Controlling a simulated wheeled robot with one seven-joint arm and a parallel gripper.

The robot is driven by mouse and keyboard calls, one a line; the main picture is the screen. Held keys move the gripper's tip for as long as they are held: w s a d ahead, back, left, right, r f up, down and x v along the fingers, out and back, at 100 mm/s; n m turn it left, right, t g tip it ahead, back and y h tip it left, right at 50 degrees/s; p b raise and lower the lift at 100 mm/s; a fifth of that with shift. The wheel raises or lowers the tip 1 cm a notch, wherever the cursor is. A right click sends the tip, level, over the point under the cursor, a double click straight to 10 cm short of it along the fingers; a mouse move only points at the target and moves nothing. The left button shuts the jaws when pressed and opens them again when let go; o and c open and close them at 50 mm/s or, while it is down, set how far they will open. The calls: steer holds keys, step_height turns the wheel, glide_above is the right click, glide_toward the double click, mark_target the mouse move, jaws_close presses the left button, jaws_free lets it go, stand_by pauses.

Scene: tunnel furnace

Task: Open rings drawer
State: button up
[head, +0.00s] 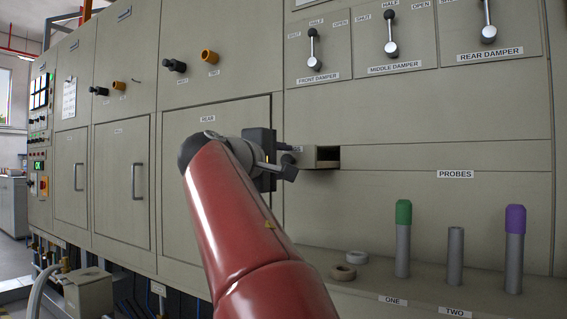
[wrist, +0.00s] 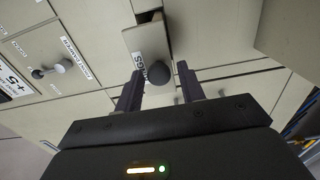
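The rings drawer (head: 326,165) is a small grey box standing partly out of the furnace panel, with its dark inside showing from above. In the wrist view its front (wrist: 140,40) carries a label that reads RINGS, and a dark round knob (wrist: 158,73). My gripper (head: 288,162) is at the drawer's left end in the head view. The wrist view shows my gripper (wrist: 162,82) open, with a finger on either side of the knob and visible gaps between. Part of the drawer front is hidden behind my gripper in the head view.
Damper levers (head: 391,35) are on the panel above. A ledge below holds a green-topped probe (head: 403,238), a plain grey post (head: 455,257), a purple-topped probe (head: 514,250) and two loose rings (head: 349,257). A closed rear door (head: 235,112) lies behind my arm.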

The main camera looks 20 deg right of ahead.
steer(key=shift+o, duration=0.6)
steer(key=b+v, duration=0.2)
steer(key=v, duration=0.5)
steer(key=shift+s+a, duration=0.3)
